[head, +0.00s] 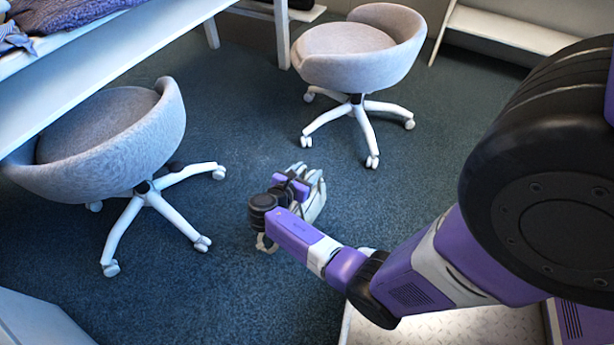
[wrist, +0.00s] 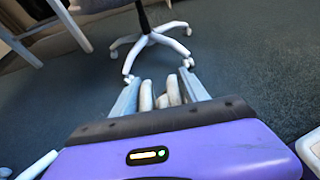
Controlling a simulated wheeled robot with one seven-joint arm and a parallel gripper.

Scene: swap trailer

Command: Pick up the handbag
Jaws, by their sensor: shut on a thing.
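My gripper (wrist: 165,90) is low over the blue carpet, between the two chairs in the head view. It is shut on a pale, glove-like thing (head: 317,200) with finger-shaped lobes. Its lobes (wrist: 146,97) show between the two fingers in the wrist view. My wrist and gripper hide part of it in the head view. I cannot tell whether it touches the floor. I cannot make out a clear handbag shape in either view.
A grey swivel chair (head: 110,140) stands at the left, and another (head: 355,50) stands behind my gripper. A white table (head: 120,60) with dark cloth (head: 60,25) is at the upper left. Carpet (head: 230,280) is clear in front.

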